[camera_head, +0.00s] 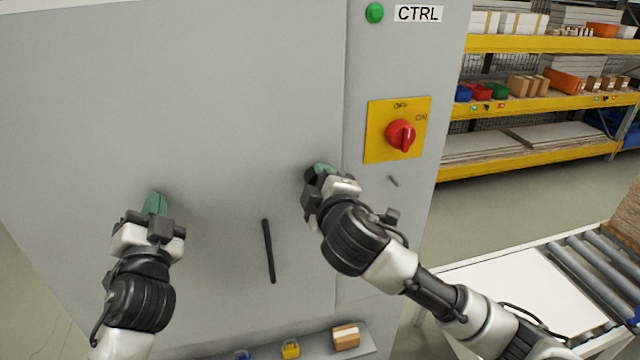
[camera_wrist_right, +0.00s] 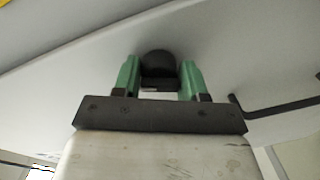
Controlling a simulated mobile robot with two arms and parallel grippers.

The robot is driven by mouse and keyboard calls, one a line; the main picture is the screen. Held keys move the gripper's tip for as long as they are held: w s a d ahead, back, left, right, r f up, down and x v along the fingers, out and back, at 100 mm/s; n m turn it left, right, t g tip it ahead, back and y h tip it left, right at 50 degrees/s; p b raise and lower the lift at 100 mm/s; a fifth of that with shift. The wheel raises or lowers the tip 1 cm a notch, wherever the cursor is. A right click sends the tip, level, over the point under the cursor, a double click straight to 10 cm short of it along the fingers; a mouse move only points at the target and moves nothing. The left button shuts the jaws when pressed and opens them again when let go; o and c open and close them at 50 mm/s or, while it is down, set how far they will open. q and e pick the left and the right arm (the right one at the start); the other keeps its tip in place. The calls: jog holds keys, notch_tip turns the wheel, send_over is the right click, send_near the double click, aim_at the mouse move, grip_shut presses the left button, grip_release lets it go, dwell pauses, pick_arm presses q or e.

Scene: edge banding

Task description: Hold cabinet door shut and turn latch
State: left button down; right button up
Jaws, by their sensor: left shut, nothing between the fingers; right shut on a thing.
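The cabinet door (camera_head: 230,120) is a large grey panel and looks flush with the frame at its right-hand seam. A black vertical bar handle (camera_head: 268,250) is on the door. My right gripper (camera_head: 322,170) is at the door near that seam. Its green fingers are shut on the latch, a black rounded knob (camera_wrist_right: 158,65), one finger on each side. In the head view the knob is mostly hidden by the gripper. My left gripper (camera_head: 155,204) is shut and empty, its green fingertips at the left part of the door; whether they touch it I cannot tell.
A yellow plate with a red rotary switch (camera_head: 400,135) and a green button (camera_head: 374,12) are on the frame right of the seam. A ledge below holds small boxes, including a yellow one (camera_head: 291,348). A roller conveyor (camera_head: 590,270) and shelves stand right.

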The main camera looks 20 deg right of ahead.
jog(key=shift+r+n, duration=0.15)
jog(key=shift+n, duration=0.95)
jog(key=shift+r+n, duration=0.1)
jog(key=shift+n, duration=1)
jog(key=o, duration=0.9)
jog(key=shift+f, duration=0.1)
jog(key=s, duration=1.2)
jog(key=shift+r, duration=0.4)
